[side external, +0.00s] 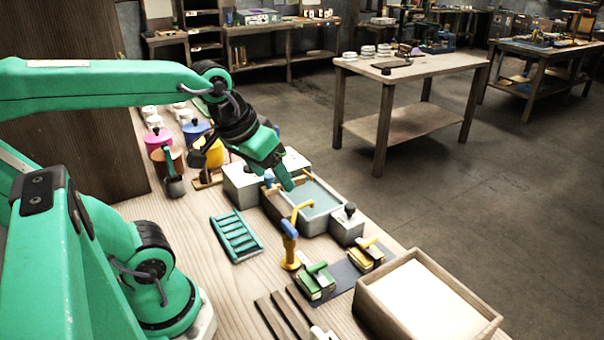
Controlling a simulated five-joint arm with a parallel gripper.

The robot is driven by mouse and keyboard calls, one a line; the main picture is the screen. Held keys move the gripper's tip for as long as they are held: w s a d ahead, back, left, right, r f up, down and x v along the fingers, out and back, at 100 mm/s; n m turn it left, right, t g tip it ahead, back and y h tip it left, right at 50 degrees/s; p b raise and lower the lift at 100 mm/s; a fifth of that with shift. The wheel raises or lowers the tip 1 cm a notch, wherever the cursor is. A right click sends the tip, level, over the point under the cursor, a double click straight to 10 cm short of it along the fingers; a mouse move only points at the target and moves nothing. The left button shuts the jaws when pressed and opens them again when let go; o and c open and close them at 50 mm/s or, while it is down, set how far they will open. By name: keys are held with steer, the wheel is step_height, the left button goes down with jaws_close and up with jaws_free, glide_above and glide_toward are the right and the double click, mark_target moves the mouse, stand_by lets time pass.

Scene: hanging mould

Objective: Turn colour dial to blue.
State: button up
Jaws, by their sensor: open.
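No dial with colour marks can be made out for certain. A small grey box with a dark knob on top (348,222) stands at the right end of the basin; I cannot tell whether this knob is the dial. A pale box (243,190) stands at the basin's other end, its top partly hidden by my gripper. My gripper (279,181) is open and points down over the near left end of the basin (322,196), which holds pale bluish liquid. Nothing shows between its fingers.
Pink (157,139), blue (196,132) and yellow lidded pots stand at the back left. A green rack (236,236), a yellow tap-like post with a blue handle (290,243), green and yellow stamp-like blocks and a wooden tray (372,298) crowd the front.

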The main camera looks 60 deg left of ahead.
steer(key=w+a+n+g, duration=0.2)
steer(key=w+a+n, duration=0.3)
steer(key=a+n, duration=0.3)
steer(key=w+a+n+g, duration=0.1)
steer(key=w+a+n, duration=0.3)
steer(key=a+n, duration=0.35)
steer(key=a+f+n, duration=0.2)
steer(key=a+n, duration=0.3)
steer(key=a+f+n+g, duration=0.1)
steer(key=a+f+n, duration=0.2)
steer(key=a, duration=0.3)
steer(key=a+f+n+g, duration=0.1)
steer(key=a+f+n, duration=0.1)
steer(key=a+n, duration=0.4)
steer(key=shift+w+f+n, duration=0.2)
steer(key=shift+f+n, duration=0.15)
steer(key=shift+f, duration=0.05)
steer(key=shift+f, duration=0.1)
steer(key=shift+d+f, duration=0.1)
steer(key=shift+f, duration=3.7)
steer(key=shift+c, duration=0.4)
